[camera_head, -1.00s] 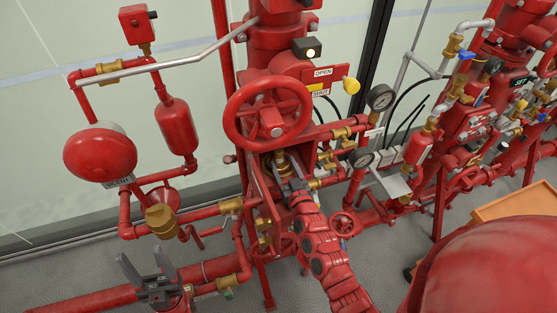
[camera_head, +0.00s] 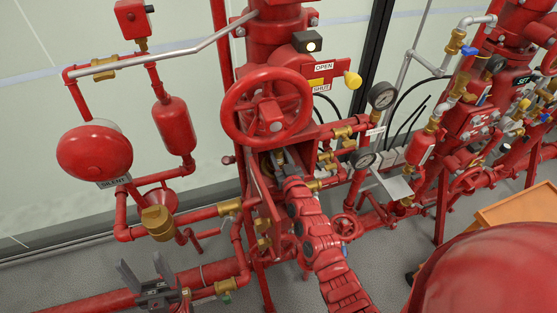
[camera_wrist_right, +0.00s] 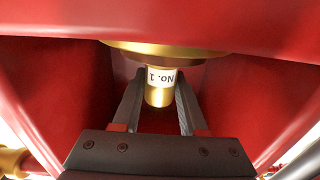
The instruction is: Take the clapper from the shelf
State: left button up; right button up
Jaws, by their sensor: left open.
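A brass piece (camera_wrist_right: 159,94) with a short stem labelled "No. 1" and a wider brass disc above shows in the right wrist view, inside a red housing (camera_wrist_right: 60,85). It looks like the clapper. My right gripper (camera_wrist_right: 160,100) has its two fingers on either side of the stem, with narrow gaps that look clear of it. In the head view, my right gripper (camera_head: 280,160) reaches into the opening below the big red handwheel (camera_head: 240,125), and its tips are hidden. My left gripper (camera_head: 146,272) is open and empty at the lower left.
Red pipes with brass fittings surround the opening. A red bell (camera_head: 95,152) hangs at the left. A wooden-coloured box (camera_head: 515,205) is at the right. Red walls enclose my right gripper closely.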

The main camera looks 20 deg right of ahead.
grip_shut()
jog(key=shift+r, duration=0.15)
jog(key=shift+r+p, duration=0.45)
jog(key=shift+r, duration=0.05)
jog(key=shift+s, duration=0.1)
